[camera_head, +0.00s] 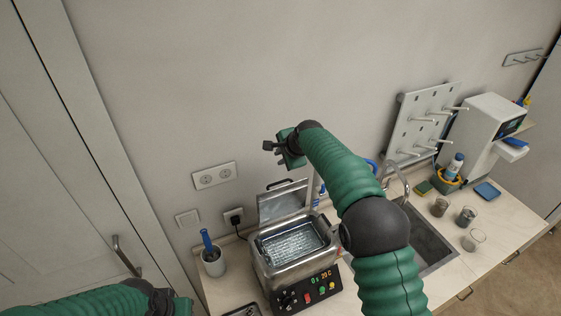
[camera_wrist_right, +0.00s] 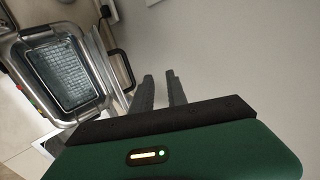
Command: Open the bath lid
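The metal bath (camera_head: 268,262) stands on the counter with its lid (camera_head: 284,203) raised at the back, leaning upright near the wall. The basin is uncovered and its inside shows. The lid's dark handle (camera_head: 287,183) is on its upper edge; it also shows in the right wrist view (camera_wrist_right: 124,70). My right gripper (camera_head: 267,146) is above and behind the lid, apart from it. In the right wrist view its two fingers (camera_wrist_right: 159,75) stand a little apart with nothing between them.
A grey cup with a blue-handled tool (camera_head: 213,262) stands left of the bath. To the right are a sink (camera_head: 428,243), several glass beakers (camera_head: 466,216), a drying rack (camera_head: 421,120) and a white device (camera_head: 484,130). Wall sockets (camera_head: 214,177) are behind.

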